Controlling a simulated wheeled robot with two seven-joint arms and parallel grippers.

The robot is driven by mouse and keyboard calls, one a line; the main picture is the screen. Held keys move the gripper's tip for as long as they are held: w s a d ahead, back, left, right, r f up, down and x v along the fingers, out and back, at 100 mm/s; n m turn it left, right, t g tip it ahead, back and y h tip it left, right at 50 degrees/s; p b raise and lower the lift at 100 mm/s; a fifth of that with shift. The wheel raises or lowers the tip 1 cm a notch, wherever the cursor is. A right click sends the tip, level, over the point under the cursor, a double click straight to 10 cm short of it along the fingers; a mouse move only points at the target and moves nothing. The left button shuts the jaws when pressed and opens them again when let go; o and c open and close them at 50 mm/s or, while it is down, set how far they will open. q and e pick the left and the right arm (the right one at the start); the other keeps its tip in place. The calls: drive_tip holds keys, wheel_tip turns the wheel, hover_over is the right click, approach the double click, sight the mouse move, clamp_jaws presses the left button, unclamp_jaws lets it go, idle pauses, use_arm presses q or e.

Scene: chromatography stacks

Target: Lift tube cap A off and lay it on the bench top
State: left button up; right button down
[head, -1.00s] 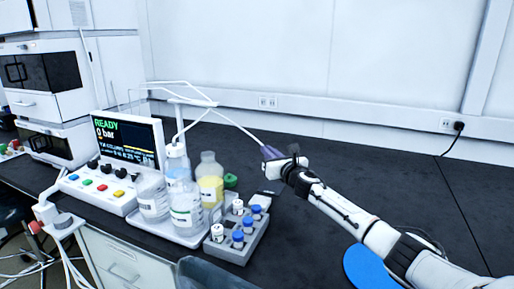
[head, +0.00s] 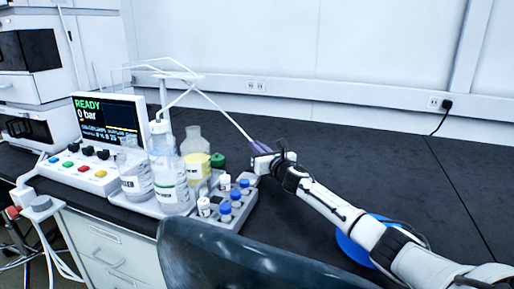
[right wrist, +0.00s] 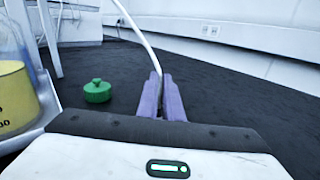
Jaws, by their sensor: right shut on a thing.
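A green cap with a small knob (right wrist: 97,91) lies on the black bench top (right wrist: 220,97), left of my right gripper (right wrist: 163,78) in the right wrist view. In the head view the green cap (head: 217,160) shows just behind the vial rack. My right gripper (head: 260,144), with purple fingers, is shut on a thin white tube (right wrist: 139,35), which runs up to the left toward the stand. The fingers are right of the green cap and apart from it. I cannot read a letter on any cap. My left gripper is not in view.
A grey rack (head: 241,214) holds several vials with blue or white caps. Bottles, one with yellow liquid (head: 195,160), stand in a tray beside a pump unit (head: 105,130). A blue disc (head: 352,250) lies under my right arm. The bench behind and right is clear.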

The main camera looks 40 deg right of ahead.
drive_tip(key=shift+f+b, duration=0.3)
drive_tip(key=shift+b, duration=0.05)
drive_tip(key=c, duration=1.8)
unclamp_jaws()
drive_tip(key=shift+c, duration=0.2)
drive_tip(key=p+v, duration=0.1)
drive_tip(key=v, duration=0.9)
drive_tip(key=shift+s+r+p, duration=0.1)
drive_tip(key=shift+s+p, duration=0.05)
drive_tip(key=shift+p, duration=0.2)
